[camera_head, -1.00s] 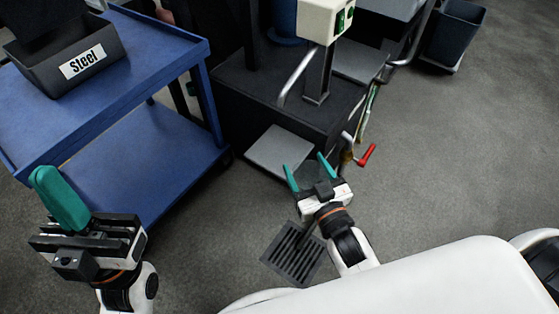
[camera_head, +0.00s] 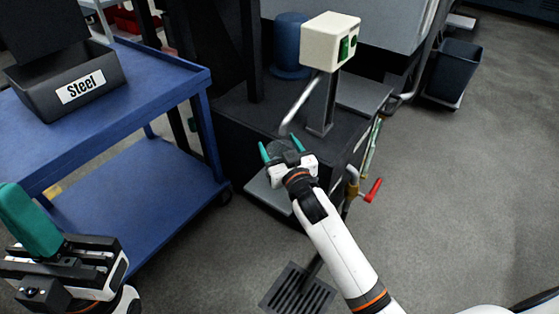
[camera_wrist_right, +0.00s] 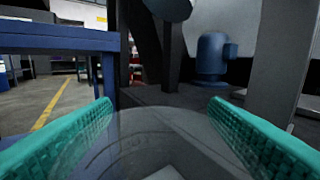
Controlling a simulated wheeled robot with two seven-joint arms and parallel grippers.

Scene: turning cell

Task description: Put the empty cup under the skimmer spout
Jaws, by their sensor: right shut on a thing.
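My right gripper (camera_head: 280,147) is shut on a clear, see-through cup (camera_wrist_right: 160,135). In the right wrist view the cup's round rim lies between the two teal fingers. In the head view the cup is only a faint shape between the fingertips. The skimmer (camera_head: 330,42) has a white head with green parts on a post. Its bent grey spout (camera_head: 299,103) slopes down toward my right gripper, its lower end just above and beyond the fingertips. A grey plate (camera_head: 268,196) lies low in front, partly under my gripper. My left gripper (camera_head: 25,220) is at the lower left, seen side-on.
A blue cart (camera_head: 140,185) with a black "Steel" bin (camera_head: 110,78) stands at the left. A red-handled valve (camera_head: 372,190) sticks out right of my right arm. A blue motor (camera_head: 291,50) is behind the skimmer. A floor grate (camera_head: 298,290) lies in front.

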